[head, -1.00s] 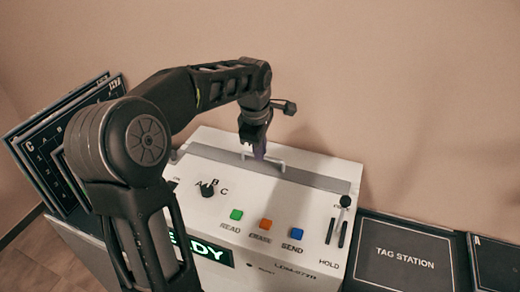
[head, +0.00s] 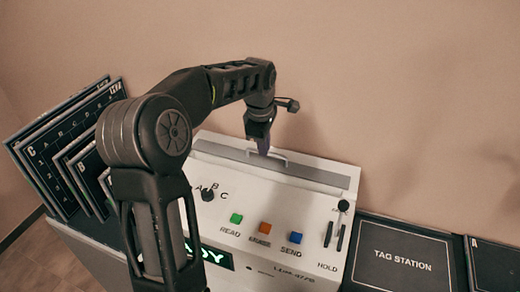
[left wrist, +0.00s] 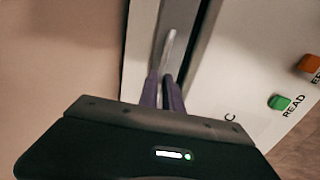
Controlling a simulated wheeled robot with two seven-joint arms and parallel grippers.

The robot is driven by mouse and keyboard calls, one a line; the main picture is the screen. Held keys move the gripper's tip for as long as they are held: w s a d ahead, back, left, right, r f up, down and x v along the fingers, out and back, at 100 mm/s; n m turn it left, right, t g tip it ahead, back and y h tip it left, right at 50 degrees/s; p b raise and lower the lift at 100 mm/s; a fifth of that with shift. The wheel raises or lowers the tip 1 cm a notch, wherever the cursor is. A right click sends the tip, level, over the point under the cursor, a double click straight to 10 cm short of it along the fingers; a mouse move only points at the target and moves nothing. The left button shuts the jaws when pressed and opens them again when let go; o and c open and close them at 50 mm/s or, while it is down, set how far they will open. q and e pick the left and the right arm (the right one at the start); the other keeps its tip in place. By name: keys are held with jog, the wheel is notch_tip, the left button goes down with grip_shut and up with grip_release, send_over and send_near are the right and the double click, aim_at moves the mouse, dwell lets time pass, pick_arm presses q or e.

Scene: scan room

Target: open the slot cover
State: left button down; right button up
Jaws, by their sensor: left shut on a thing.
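The slot cover (head: 316,173) is a grey strip along the back top of a white machine (head: 205,235), with a pale bar handle (head: 281,159) standing up from it. My left gripper (head: 263,149) is above the cover, shut on the handle with its purple fingers pointing down. In the left wrist view the handle (left wrist: 168,46) runs up from between the fingers (left wrist: 164,92). A dark line (left wrist: 203,42) runs along the cover's edge there. How far the cover stands open is hard to tell. My right gripper is not in view.
The machine's front panel has a selector knob (head: 207,194), green (head: 236,218), orange (head: 265,228) and blue (head: 295,238) buttons and sliders at the right. A tag station pad (head: 402,262) lies to the right. Dark boards (head: 62,150) lean at the left. The wall is close behind.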

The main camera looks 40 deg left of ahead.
aim_at(267, 158)
pick_arm(q)
jog(key=w, duration=0.1)
jog(key=w+a+p, duration=0.1)
jog(key=w, duration=0.1)
jog(key=c, duration=1.5)
grip_release()
jog(key=shift+r, duration=0.15)
jog(key=r, duration=0.2)
jog(key=s+r+b, duration=0.1)
jog(key=r, duration=0.4)
jog(key=shift+s+d+r, duration=0.2)
jog(key=shift+s+d, duration=0.05)
